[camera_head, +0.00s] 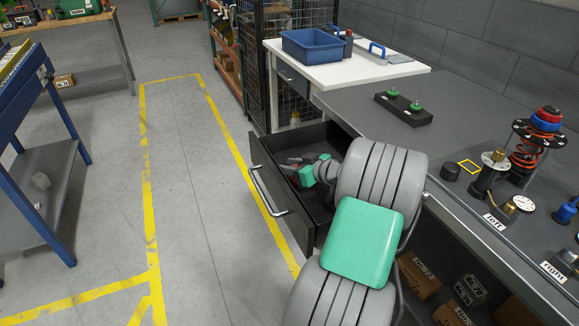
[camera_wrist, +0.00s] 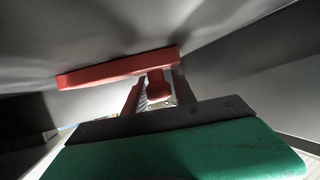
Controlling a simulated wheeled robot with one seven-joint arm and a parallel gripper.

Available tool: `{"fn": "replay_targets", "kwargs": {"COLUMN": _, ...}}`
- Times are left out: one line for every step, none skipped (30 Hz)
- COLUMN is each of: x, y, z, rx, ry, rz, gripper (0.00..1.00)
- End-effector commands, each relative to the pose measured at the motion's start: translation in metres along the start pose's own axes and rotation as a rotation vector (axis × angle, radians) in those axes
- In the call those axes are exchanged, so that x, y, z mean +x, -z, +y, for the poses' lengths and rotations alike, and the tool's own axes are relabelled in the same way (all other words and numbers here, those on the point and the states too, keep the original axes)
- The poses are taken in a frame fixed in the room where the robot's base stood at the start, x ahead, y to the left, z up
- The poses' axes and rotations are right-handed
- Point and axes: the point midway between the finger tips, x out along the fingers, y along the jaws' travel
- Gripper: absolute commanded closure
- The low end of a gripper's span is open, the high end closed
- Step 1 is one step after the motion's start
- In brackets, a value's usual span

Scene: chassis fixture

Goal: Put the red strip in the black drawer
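The black drawer (camera_head: 325,140) is pulled out from under the grey bench, open at the top. My gripper (camera_head: 289,165) reaches down inside it, near its front panel. In the wrist view, the red strip (camera_wrist: 118,69) lies crosswise just beyond the fingertips, close to the drawer's inner surfaces. A short red tab from the strip sits between the two fingers of my gripper (camera_wrist: 157,92). Narrow gaps seem to show on both sides of the tab, so the fingers look parted around it. In the head view the strip shows only as a small, unclear reddish patch.
The grey bench (camera_head: 345,98) carries a black block with green knobs (camera_head: 403,107), a red-and-blue coil stack (camera_head: 540,135) and other fixtures. A white table (camera_head: 400,70) holds a blue bin (camera_head: 315,46). Floor left of the drawer is clear.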

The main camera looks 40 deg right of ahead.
Motion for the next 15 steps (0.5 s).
{"fn": "replay_targets", "kwargs": {"x": 0.000, "y": 0.000, "z": 0.000, "rx": 0.000, "ry": 0.000, "rz": 0.000, "gripper": 0.66}}
{"fn": "replay_targets", "kwargs": {"x": 0.000, "y": 0.000, "z": 0.000, "rx": 0.000, "ry": 0.000, "rz": 0.000, "gripper": 0.66}}
{"fn": "replay_targets", "kwargs": {"x": 0.000, "y": 0.000, "z": 0.000, "rx": 0.000, "ry": 0.000, "rz": 0.000, "gripper": 0.66}}
{"fn": "replay_targets", "kwargs": {"x": 0.000, "y": 0.000, "z": 0.000, "rx": 0.000, "ry": 0.000, "rz": 0.000, "gripper": 0.66}}
{"fn": "replay_targets", "kwargs": {"x": 0.000, "y": 0.000, "z": 0.000, "rx": 0.000, "ry": 0.000, "rz": 0.000, "gripper": 0.66}}
{"fn": "replay_targets", "kwargs": {"x": 0.000, "y": 0.000, "z": 0.000, "rx": 0.000, "ry": 0.000, "rz": 0.000, "gripper": 0.66}}
{"fn": "replay_targets", "kwargs": {"x": -0.001, "y": 0.000, "z": 0.000, "rx": 0.000, "ry": 0.000, "rz": 0.000, "gripper": 0.66}}
{"fn": "replay_targets", "kwargs": {"x": -0.002, "y": 0.001, "z": 0.000, "rx": 0.000, "ry": 0.000, "rz": 0.000, "gripper": 0.66}}
{"fn": "replay_targets", "kwargs": {"x": -0.005, "y": 0.001, "z": 0.001, "rx": 0.000, "ry": -0.002, "rz": 0.000, "gripper": 0.66}}
{"fn": "replay_targets", "kwargs": {"x": -0.008, "y": 0.001, "z": 0.001, "rx": 0.000, "ry": -0.002, "rz": 0.000, "gripper": 0.66}}
{"fn": "replay_targets", "kwargs": {"x": -0.013, "y": 0.001, "z": 0.001, "rx": 0.000, "ry": -0.002, "rz": 0.000, "gripper": 0.66}}
{"fn": "replay_targets", "kwargs": {"x": -0.020, "y": 0.002, "z": 0.001, "rx": 0.001, "ry": -0.003, "rz": 0.001, "gripper": 0.66}}
{"fn": "replay_targets", "kwargs": {"x": -0.026, "y": 0.001, "z": 0.002, "rx": 0.002, "ry": -0.005, "rz": 0.001, "gripper": 0.66}}
{"fn": "replay_targets", "kwargs": {"x": -0.032, "y": 0.001, "z": 0.001, "rx": 0.001, "ry": -0.004, "rz": 0.000, "gripper": 0.66}}
{"fn": "replay_targets", "kwargs": {"x": -0.041, "y": 0.001, "z": 0.002, "rx": 0.001, "ry": -0.004, "rz": 0.001, "gripper": 0.66}}
